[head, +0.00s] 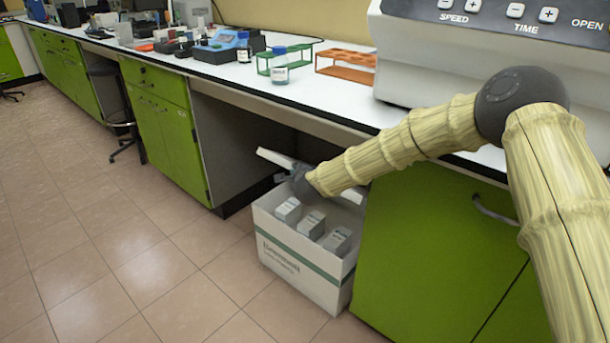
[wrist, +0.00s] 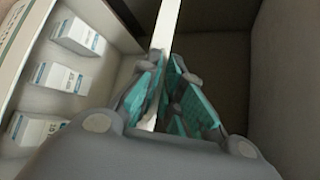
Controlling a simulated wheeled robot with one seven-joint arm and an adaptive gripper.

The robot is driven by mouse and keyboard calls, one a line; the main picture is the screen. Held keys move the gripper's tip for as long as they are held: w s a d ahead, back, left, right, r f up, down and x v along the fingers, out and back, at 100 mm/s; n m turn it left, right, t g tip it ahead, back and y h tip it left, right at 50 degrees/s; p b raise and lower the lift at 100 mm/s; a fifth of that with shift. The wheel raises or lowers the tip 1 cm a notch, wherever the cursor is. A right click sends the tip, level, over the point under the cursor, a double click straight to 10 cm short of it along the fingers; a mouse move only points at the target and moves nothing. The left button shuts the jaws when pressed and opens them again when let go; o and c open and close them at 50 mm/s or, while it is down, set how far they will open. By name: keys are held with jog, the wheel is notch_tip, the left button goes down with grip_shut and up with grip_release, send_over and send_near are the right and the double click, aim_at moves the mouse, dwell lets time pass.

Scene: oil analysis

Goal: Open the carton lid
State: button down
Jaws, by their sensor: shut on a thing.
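The carton (head: 297,260) is a white box with a green stripe and lettering, standing on the floor under the bench. Its top is at least partly open, and several small white boxes (head: 311,224) show inside; they also show in the wrist view (wrist: 58,78). A white lid flap (head: 273,158) sticks up at the carton's far side. In the wrist view the flap (wrist: 166,26) is seen edge-on as a narrow white strip. My gripper (wrist: 172,92), with teal finger pads, is shut on this flap. In the head view my arm hides the fingers and part of the flap.
Green cabinets (head: 433,232) stand right of the carton, with a handle (head: 493,214) on the front. The bench top (head: 330,98) overhangs the carton, holding an orange rack (head: 346,70) and a bottle (head: 280,70).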

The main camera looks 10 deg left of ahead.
jog(key=shift+d, duration=0.1)
jog(key=c, duration=1.6)
grip_release()
jog(key=v, duration=1.2)
